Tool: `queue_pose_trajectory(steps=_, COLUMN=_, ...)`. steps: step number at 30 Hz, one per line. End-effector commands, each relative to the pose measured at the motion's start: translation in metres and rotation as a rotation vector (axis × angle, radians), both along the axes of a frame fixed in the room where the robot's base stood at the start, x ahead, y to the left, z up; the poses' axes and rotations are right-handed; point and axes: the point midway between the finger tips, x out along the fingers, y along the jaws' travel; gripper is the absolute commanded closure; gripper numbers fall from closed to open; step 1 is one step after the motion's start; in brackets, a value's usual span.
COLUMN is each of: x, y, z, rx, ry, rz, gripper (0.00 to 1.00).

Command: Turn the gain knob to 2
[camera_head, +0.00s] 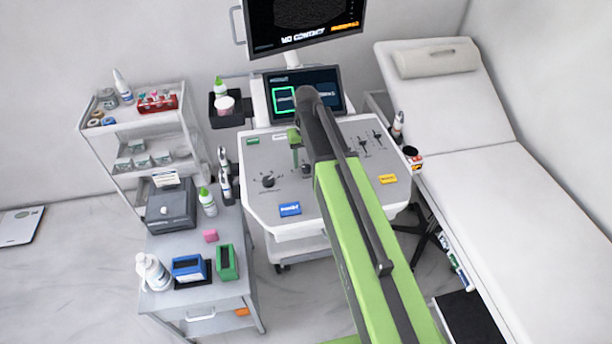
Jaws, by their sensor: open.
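The ultrasound console's grey control panel (350,178) is in the middle of the head view. A black knob (267,181) with small marks around it sits on the panel's left side. A second dark knob (306,170) is partly hidden beside my arm. The labels are too small to read, so I cannot tell which is the gain knob or its setting. My gripper (296,160) hangs over the panel, right of and behind the left knob. It is open, with a green finger showing. My arm hides the panel's centre.
A tilted screen (328,80) stands behind the panel, with a monitor (300,22) above. Sliders (370,145) are on the panel's right. A cart (180,235) with bottles and boxes is at left, an examination couch (480,170) at right.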

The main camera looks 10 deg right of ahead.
Motion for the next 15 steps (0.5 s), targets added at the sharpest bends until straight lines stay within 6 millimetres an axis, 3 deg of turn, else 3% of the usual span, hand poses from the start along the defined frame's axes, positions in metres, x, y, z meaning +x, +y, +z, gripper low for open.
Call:
queue_pose_trajectory(steps=1, x=0.0, y=-0.0001, z=-0.0163, rx=0.0, ry=0.0, rz=0.0, gripper=0.48)
queue_pose_trajectory(steps=3, x=0.0, y=-0.0002, z=-0.0212, rx=0.0, ry=0.0, rz=0.0, gripper=0.48)
queue_pose_trajectory(steps=12, x=0.0, y=-0.0006, z=-0.02, rx=0.0, ry=0.0, rz=-0.001, gripper=0.48)
queue_pose_trajectory(steps=15, x=0.0, y=-0.0007, z=-0.0199, rx=0.0, ry=0.0, rz=-0.001, gripper=0.61)
